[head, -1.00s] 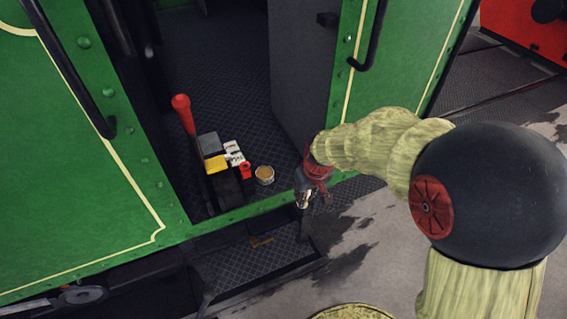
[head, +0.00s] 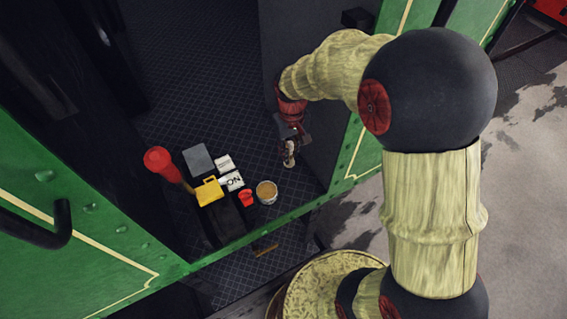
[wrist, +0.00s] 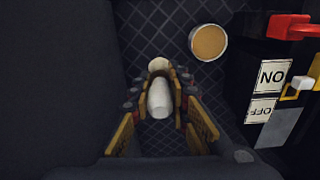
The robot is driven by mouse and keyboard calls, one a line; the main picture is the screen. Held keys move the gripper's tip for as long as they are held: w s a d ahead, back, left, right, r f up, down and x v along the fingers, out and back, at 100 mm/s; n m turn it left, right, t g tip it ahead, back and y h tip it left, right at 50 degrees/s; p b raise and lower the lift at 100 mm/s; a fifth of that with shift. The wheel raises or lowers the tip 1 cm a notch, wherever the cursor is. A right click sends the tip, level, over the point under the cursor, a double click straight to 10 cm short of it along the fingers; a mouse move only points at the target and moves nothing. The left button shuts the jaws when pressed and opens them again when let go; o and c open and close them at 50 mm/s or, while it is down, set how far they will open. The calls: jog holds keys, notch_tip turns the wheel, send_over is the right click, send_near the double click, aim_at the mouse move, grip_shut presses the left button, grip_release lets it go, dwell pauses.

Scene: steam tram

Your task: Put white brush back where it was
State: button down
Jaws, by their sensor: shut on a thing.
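The white brush (wrist: 160,98) is held between the fingers of my gripper (wrist: 159,82) in the wrist view. Its pale handle shows between the pads, with a rounded beige end beyond the fingertips. In the head view my gripper (head: 290,140) is over the dark patterned cab floor, with the small pale brush (head: 290,158) hanging below it. Whether the brush touches the floor is hard to tell. A round tin (head: 266,192) with a tan top stands a little to the left and nearer; it also shows in the wrist view (wrist: 208,42).
Left of the tin is a dark box (head: 222,222) with a yellow part, a grey part, white ON/OFF labels and a red piece (head: 246,198). A red-knobbed lever (head: 160,160) stands beside it. A dark panel (head: 310,110) stands close by my gripper. Bare floor lies behind the box.

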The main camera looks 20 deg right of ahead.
jog(key=f+b, duration=0.1)
jog(key=f, duration=0.4)
jog(key=shift+w+f, duration=0.15)
jog(key=shift+w, duration=0.05)
jog(key=shift+s+f+b, duration=0.1)
jog(key=shift+f+b, duration=0.2)
jog(key=shift+f, duration=2)
jog(key=shift+f, duration=0.2)
jog(key=c, duration=1.8)
grip_release()
jog(key=shift+o, duration=0.6)
jog(key=shift+r, duration=0.1)
